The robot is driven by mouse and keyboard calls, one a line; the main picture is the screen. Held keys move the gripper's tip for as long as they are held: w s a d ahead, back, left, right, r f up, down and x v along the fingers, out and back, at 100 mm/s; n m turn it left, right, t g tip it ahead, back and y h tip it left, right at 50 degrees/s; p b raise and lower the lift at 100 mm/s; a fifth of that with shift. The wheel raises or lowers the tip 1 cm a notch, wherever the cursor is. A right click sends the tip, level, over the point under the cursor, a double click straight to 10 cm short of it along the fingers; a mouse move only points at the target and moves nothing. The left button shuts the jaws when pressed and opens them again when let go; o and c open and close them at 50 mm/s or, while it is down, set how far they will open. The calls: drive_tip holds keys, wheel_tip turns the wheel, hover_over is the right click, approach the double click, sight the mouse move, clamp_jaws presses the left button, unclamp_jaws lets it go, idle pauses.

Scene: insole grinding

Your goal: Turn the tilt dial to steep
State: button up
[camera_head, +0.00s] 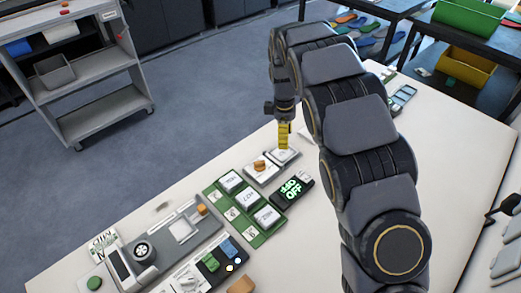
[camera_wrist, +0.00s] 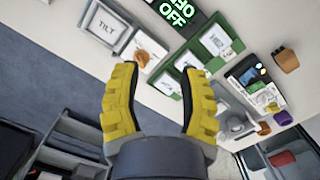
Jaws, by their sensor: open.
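The tilt dial is an orange knob (camera_head: 259,165) on a small pale panel on the white table, beside a plate marked TILT (camera_wrist: 105,27). In the wrist view the knob (camera_wrist: 141,58) lies just past my fingertips, nearer the left finger. Its pointer setting is too small to read. My gripper (camera_head: 284,146) has yellow fingers and hangs above the far end of the panel row in the head view. In the wrist view my gripper (camera_wrist: 161,72) is open, with nothing between the fingers. It looks apart from the knob.
A black display reading OFF (camera_head: 292,189) is close to the knob. A green tray (camera_head: 269,236) with white labelled blocks lies nearer the front left. A grey shelf cart (camera_head: 84,84) stands off the table.

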sight(260, 162)
drive_tip(key=w+a+f+n, duration=0.1)
drive_tip(key=a+f, duration=0.1)
drive_tip(key=w+a+f+n, duration=0.2)
drive_tip(key=f, duration=0.1)
drive_tip(key=w+a+f+n+y, duration=0.1)
drive_tip(key=a+f+n, duration=0.1)
drive_tip(key=f, duration=0.1)
drive_tip(key=shift+w+a+f, duration=0.2)
drive_tip(key=shift+w+f, duration=0.05)
drive_tip(key=shift+w, duration=0.05)
drive_tip(key=shift+f, duration=3.9)
clamp_jaws()
